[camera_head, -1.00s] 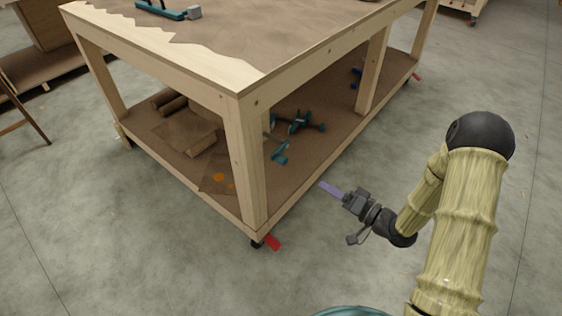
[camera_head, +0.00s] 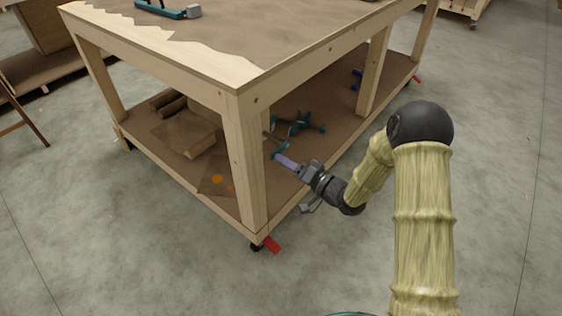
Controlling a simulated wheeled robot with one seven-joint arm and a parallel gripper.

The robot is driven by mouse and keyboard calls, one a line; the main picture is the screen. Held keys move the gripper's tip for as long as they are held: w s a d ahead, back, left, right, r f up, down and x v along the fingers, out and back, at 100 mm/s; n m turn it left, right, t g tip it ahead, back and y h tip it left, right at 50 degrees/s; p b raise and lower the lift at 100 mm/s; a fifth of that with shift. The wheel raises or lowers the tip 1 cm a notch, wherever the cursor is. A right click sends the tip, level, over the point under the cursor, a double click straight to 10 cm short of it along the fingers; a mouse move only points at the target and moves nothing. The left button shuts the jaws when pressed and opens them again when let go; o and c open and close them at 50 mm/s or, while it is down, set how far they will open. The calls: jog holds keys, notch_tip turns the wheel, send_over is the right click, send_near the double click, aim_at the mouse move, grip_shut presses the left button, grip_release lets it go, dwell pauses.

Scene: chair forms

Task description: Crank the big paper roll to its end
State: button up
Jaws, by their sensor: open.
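My gripper (camera_head: 284,161), with pale purple fingers, points left under the tabletop, over the right edge of the workbench's lower shelf (camera_head: 310,172). It is open, and I see nothing held between its fingers. The fingertips appear beside a teal clamp-like tool (camera_head: 298,122) on the shelf; I cannot tell whether they touch it. Brown rolls (camera_head: 172,103) lie at the left of the shelf, beyond the near leg. I cannot tell whether one of them is the big paper roll. No crank handle can be made out.
The wooden workbench (camera_head: 245,84) has a thick near corner leg (camera_head: 247,165) left of my gripper. A red caster lever (camera_head: 271,244) sticks out at its foot. Another teal tool (camera_head: 168,10) lies on top. The grey floor (camera_head: 130,250) is clear in front.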

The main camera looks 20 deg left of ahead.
jog(key=shift+x, duration=1.3)
jog(key=c, duration=1)
jog(key=shift+o, duration=0.2)
